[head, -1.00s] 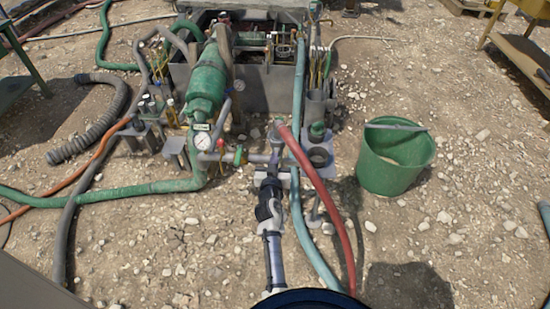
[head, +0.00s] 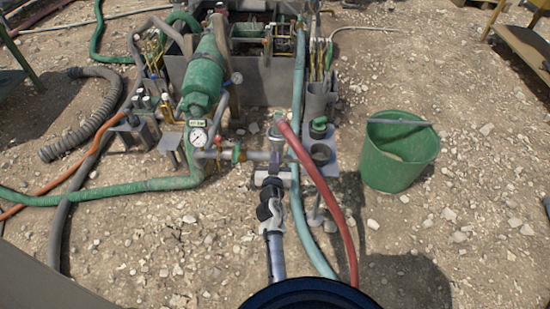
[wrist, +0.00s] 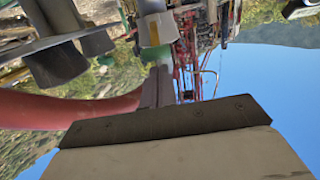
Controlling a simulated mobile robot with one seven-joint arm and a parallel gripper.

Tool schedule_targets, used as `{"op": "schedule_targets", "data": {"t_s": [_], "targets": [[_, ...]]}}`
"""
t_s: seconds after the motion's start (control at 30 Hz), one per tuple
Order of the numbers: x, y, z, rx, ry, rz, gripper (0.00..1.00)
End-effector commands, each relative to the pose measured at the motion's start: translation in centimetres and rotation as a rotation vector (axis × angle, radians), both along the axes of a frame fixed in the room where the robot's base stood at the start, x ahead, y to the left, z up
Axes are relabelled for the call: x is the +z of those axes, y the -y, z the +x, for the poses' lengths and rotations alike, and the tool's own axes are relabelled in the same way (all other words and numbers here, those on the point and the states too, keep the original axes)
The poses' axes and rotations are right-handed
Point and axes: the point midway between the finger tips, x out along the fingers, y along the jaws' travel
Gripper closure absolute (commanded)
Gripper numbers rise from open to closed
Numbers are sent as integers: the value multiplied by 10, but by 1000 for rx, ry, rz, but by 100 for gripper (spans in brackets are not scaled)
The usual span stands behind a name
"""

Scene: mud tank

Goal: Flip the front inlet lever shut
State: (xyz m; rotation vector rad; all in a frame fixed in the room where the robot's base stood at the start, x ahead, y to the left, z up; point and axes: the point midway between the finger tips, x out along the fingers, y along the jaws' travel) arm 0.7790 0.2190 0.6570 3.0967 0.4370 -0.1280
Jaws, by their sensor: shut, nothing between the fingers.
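A horizontal pipe (head: 255,156) runs right from the pressure gauge (head: 198,137) at the front of the mud tank. A small green valve part with a touch of red (head: 236,153) sits on this pipe; it may be the inlet lever, but its position is too small to read. My gripper (head: 272,176) is at the right part of the pipe, right of that valve part and beside the red hose. In the wrist view my shut, empty fingers (wrist: 158,88) point at a green piece (wrist: 156,54) below a pale cylinder (wrist: 155,28). I cannot tell whether they touch it.
The red hose (head: 323,190) and a pale blue hose (head: 306,222) pass close on the right of my gripper. A green bucket (head: 397,160) stands further right. A green hose (head: 100,191) lies at the left. Stony ground in front is mostly clear.

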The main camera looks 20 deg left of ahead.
Motion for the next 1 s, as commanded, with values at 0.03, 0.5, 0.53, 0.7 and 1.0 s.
{"op": "schedule_targets", "data": {"t_s": [0.03,0.5,0.53,0.7,1.0], "targets": [[-1,0,0,0,1,0,100],[-6,0,0,0,44,13,100],[-6,0,0,0,46,13,100],[-7,0,0,0,57,16,100],[-9,1,0,-1,77,21,100]]}}
